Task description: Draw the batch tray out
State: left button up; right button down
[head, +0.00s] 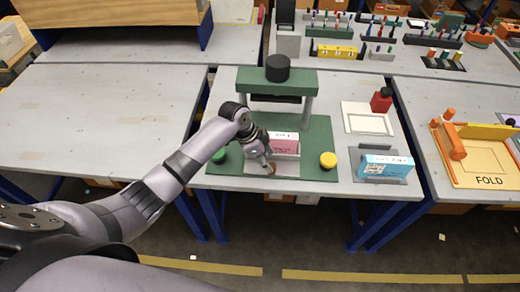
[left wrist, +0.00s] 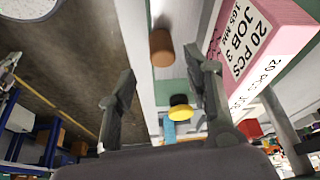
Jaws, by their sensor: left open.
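The batch tray (head: 285,183) is a pale slab at the front of the green machine base, with a brown cylindrical knob (head: 272,168) on its front end. A pink box (head: 285,144) lies on it, marked JOB 3 and 20 PCS in the left wrist view (left wrist: 243,40). My left gripper (head: 267,163) is open and empty, close above the knob. In the left wrist view the knob (left wrist: 162,48) shows between the two fingertips and a little beyond them; contact cannot be told. The arm and gripper hide part of the tray. My right gripper is out of view.
The green press frame with a black top knob (head: 278,68) stands behind the tray. A green button (head: 219,156) and a yellow button (head: 328,160) flank it. A blue box (head: 386,165) lies at the right. The floor before the table edge is clear.

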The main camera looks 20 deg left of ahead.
pick_arm(q)
jog(key=v, duration=0.6)
jog(key=shift+r, duration=0.3)
jog(key=shift+s+a, duration=0.1)
jog(key=shift+s, duration=0.05)
jog(key=s+d+f+n+y, duration=0.1)
jog(key=s+d+f+n, duration=0.1)
jog(key=s, duration=0.6)
jog(key=s+d+f+n, duration=0.2)
jog(key=s+f, duration=0.1)
jog(key=s, duration=0.4)
jog(key=s+a+r+n+t+y, duration=0.1)
jog(key=s+a+r+n, duration=0.15)
jog(key=s, duration=0.35)
jog(key=s+a+r+n+t+y, duration=0.1)
jog(key=s+a+r+n+y, duration=0.2)
jog(key=s, duration=0.4)
notch_tip(320, 180, down, 31)
jog(key=s+g+h+b, duration=0.1)
jog(key=g+b, duration=0.1)
jog(key=b, duration=0.1)
jog(key=s+a+f+g+b, duration=0.1)
jog(key=s+a+f+b, duration=0.2)
jog(key=s+f, duration=1.4)
notch_tip(320, 180, down, 2)
jog(key=shift+n, duration=0.35)
